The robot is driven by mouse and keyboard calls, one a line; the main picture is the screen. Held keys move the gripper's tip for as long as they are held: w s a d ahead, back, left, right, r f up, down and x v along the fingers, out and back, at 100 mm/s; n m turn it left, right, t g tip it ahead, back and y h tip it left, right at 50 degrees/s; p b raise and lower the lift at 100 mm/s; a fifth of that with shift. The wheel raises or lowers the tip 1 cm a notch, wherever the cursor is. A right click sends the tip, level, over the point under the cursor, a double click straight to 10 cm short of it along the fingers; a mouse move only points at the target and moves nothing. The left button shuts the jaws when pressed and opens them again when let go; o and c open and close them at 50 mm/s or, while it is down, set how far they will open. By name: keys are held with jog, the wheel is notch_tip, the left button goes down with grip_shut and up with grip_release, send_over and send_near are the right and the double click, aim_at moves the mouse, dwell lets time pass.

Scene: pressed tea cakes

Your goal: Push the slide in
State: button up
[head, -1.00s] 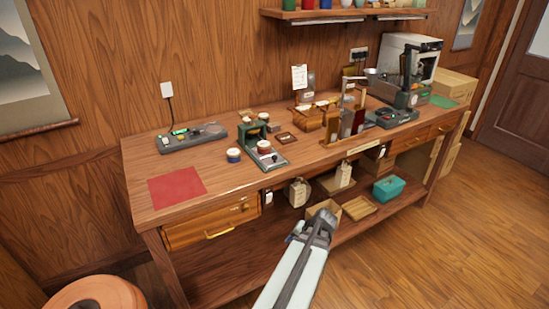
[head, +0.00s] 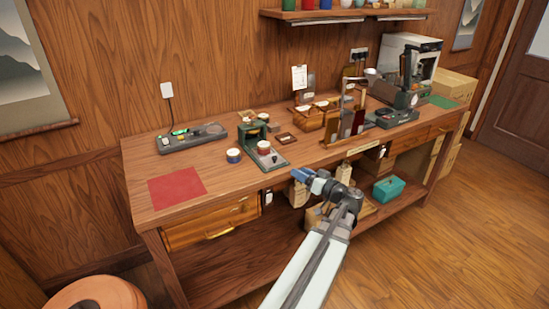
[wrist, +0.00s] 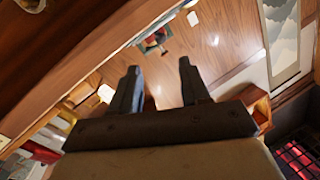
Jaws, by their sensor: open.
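A green press-like stand (head: 251,135) stands on the bench, left of centre in the head view. Its grey metal slide (head: 272,160) sticks out toward the bench's front edge, and a white-topped red cup (head: 264,147) sits over its inner part. My gripper (head: 296,175) is just off the front edge, to the right of and nearer than the slide, not touching it. In the wrist view its two fingers (wrist: 160,80) are apart with nothing between them. A small dark green thing beyond them (wrist: 154,40) may be the stand, but it is too blurred to be sure.
A red mat (head: 177,188) lies further left. A wooden rack (head: 345,128) and a grey machine (head: 396,116) stand to the right. Below is a shelf with a teal box (head: 389,188).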

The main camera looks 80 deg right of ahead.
aim_at(274, 156)
jog(key=w+d+n, duration=0.1)
jog(key=w+d, duration=0.1)
jog(key=w, duration=0.2)
jog(key=w+d+n, duration=0.2)
jog(key=w, duration=0.2)
jog(key=w+d+n, duration=0.1)
jog(key=w+d, duration=0.2)
jog(key=w, duration=0.1)
jog(key=shift+r+n, duration=0.25)
jog(key=shift+n, duration=0.05)
dwell(0.3)
grip_shut()
dwell(0.5)
